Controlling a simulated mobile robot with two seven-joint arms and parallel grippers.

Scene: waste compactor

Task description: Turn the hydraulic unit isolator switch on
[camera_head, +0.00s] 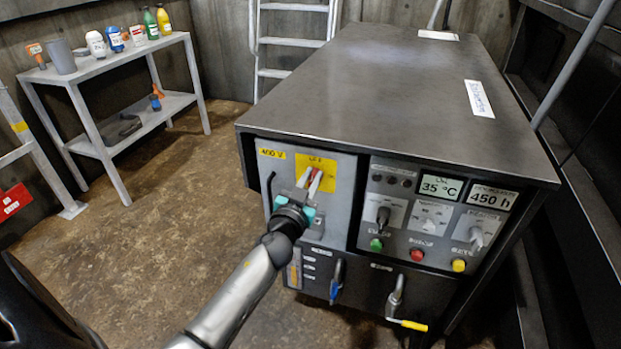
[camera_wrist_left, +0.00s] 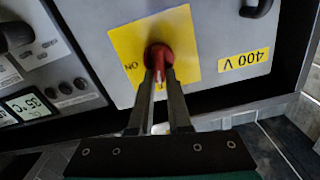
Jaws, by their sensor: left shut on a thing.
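The isolator switch is a red rotary handle (camera_wrist_left: 158,58) on a yellow plate (camera_wrist_left: 125,45) marked "ON" on the hydraulic unit's grey 400 V panel. In the head view the yellow plate (camera_head: 318,167) is at the upper left of the unit's front, with the red handle partly hidden by my fingers. My left gripper (camera_head: 312,183) reaches it from below, and its two fingers (camera_wrist_left: 161,85) are shut on the red handle. My right gripper is not in view.
The hydraulic unit's dark top (camera_head: 370,85) is broad and flat. A control panel (camera_head: 435,215) with displays, knobs and buttons is right of the switch; a yellow-tipped lever (camera_head: 410,325) sticks out below. A shelf table (camera_head: 110,70) with bottles stands at the back left. Floor between is clear.

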